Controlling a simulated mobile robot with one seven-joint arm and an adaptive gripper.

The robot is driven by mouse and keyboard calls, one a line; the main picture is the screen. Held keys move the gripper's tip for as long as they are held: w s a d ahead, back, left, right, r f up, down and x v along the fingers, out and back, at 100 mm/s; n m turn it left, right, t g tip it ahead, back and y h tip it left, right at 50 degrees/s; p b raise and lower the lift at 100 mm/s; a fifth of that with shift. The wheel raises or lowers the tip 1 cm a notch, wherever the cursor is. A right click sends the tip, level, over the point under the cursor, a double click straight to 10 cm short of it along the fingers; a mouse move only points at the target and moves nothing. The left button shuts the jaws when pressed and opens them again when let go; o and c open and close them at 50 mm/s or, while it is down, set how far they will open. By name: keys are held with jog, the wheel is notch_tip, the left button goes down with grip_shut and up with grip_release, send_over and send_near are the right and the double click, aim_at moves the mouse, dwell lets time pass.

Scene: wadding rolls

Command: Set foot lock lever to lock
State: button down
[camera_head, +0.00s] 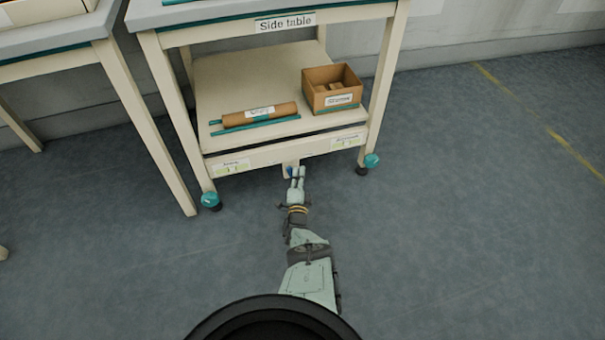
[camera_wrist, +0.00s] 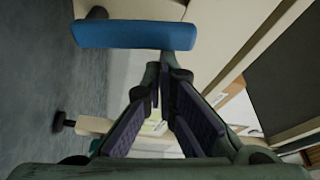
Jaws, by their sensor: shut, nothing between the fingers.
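The foot lock lever (camera_wrist: 135,34) is a blue bar in the wrist view, on a cream bracket just beyond my fingertips. My gripper (camera_head: 297,173) reaches up to this bracket from the front. In the wrist view its dark-padded fingers (camera_wrist: 166,72) come together at the tips, with nothing held. The fingertips are close to the lever's right end; I cannot tell whether they touch it.
The side table's lower shelf (camera_head: 230,90) holds a brown roll (camera_head: 265,114) and an open cardboard box (camera_head: 331,100). Teal-topped feet (camera_head: 210,200) (camera_head: 371,160) stand at the front legs. Another table (camera_head: 135,110) is at left. The floor at right is clear.

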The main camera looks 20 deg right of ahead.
jog(key=shift+a+n, duration=0.4)
jog(key=shift+a+r, duration=0.1)
jog(key=shift+s+a, duration=0.1)
jog(key=shift+a, duration=0.45)
dwell(0.4)
